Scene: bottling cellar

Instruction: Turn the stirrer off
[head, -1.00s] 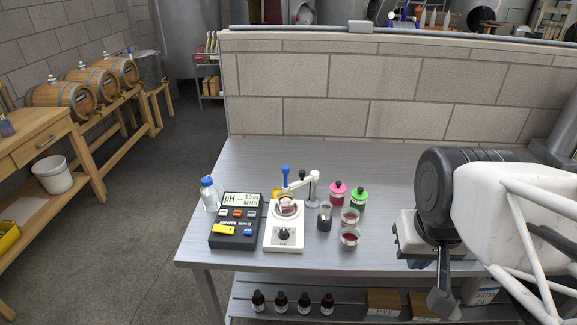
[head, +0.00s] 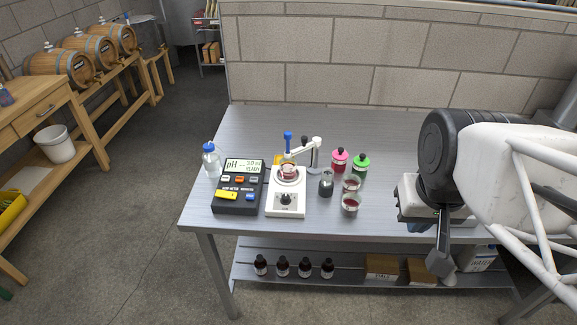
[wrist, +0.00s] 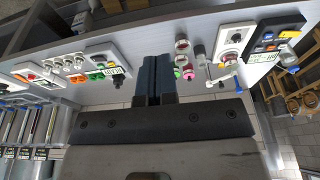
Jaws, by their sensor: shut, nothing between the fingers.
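The stirrer (head: 286,203) is a white box on the metal bench, with a dark knob (head: 286,199) on its front face and a small beaker of red liquid (head: 289,172) on its round top plate. A blue-topped probe (head: 288,143) on a white arm stands over the beaker. In the wrist view the stirrer (wrist: 232,36) shows upside down, right of my fingers. My gripper (wrist: 154,62) is shut and empty, its two dark blue fingers side by side, apart from the stirrer. I cannot make out the fingertips in the head view. The knob's setting is too small to read.
A dark pH meter (head: 237,190) stands close left of the stirrer. Right of it are a dark jar (head: 326,184), beakers with red residue (head: 351,203), and pink-capped (head: 339,161) and green-capped (head: 360,167) bottles. The bench (head: 270,125) is clear behind them.

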